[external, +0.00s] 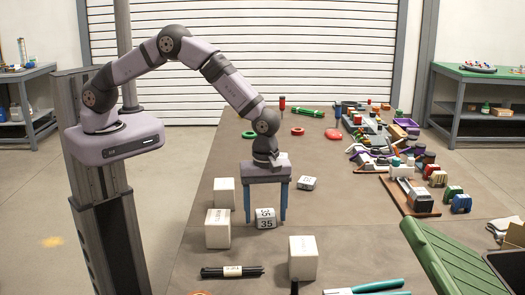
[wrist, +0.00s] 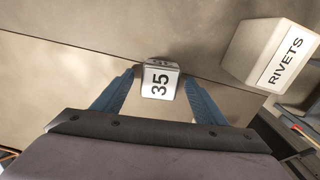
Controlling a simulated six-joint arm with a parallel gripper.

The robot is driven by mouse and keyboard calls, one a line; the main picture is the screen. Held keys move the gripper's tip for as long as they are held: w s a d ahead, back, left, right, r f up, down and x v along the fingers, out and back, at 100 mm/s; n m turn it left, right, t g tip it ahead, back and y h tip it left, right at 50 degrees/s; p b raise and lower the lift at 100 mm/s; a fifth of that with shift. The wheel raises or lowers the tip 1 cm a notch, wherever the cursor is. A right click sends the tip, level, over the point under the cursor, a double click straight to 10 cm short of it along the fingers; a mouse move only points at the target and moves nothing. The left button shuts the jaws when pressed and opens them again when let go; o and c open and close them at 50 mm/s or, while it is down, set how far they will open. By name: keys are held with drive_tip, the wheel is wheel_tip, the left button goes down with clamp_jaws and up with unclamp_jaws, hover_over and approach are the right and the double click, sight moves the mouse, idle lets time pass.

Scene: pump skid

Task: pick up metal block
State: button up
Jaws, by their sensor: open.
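A small silver-grey metal block (external: 265,218) marked "35" sits on the brown table. In the wrist view the block (wrist: 160,79) lies between the fingertips, with its "35" face turned to the camera. My gripper (external: 265,220) points down with its two blue fingers spread, one on each side of the block. In the wrist view my gripper (wrist: 159,80) shows gaps between the fingers and the block, so it holds nothing. A second small grey block (external: 307,183) with dark marks lies to the right and farther back.
White boxes stand left of the gripper (external: 224,191), at front left (external: 217,228) and at front right (external: 302,258). A white box marked RIVETS (wrist: 272,52) shows in the wrist view. Black pens (external: 232,271) lie in front. Coloured parts crowd the right side; a green tray (external: 440,255) is front right.

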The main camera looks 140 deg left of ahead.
sight(266, 213)
drive_tip(key=c, duration=1.3)
drive_tip(key=shift+c, duration=0.2)
wheel_tip(266, 213, up, 10)
drive_tip(key=b, duration=0.3)
